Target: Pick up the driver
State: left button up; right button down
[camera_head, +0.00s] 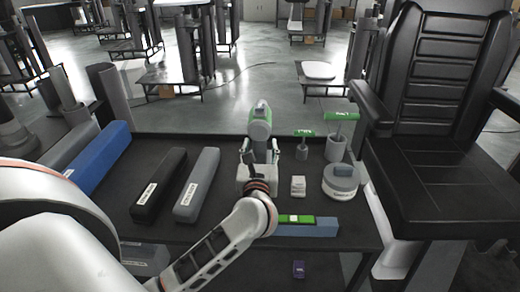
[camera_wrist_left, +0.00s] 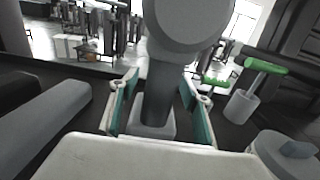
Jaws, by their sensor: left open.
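The driver (camera_head: 260,127), with a green and grey head, stands upright on the dark table (camera_head: 118,204). My left gripper (camera_head: 261,152) comes at it from the near side. In the left wrist view the driver's dark grey handle (camera_wrist_left: 158,100) rises between the two teal-padded fingers of my left gripper (camera_wrist_left: 161,98), above a grey base block. The fingers are open, one on each side of the handle, with gaps visible. In the head view my wrist hides the driver's lower part. My right gripper is not in view.
Left of the driver lie a grey box (camera_head: 198,184), a black box (camera_head: 160,184) and a blue box (camera_head: 98,158). To the right stand green-topped tools (camera_head: 340,116), a small white box (camera_head: 298,186) and a round grey container (camera_head: 341,181). A black chair (camera_head: 440,110) stands beside the table.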

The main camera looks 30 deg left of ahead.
pick_arm(q)
grip_shut()
jog(key=shift+r, duration=0.2)
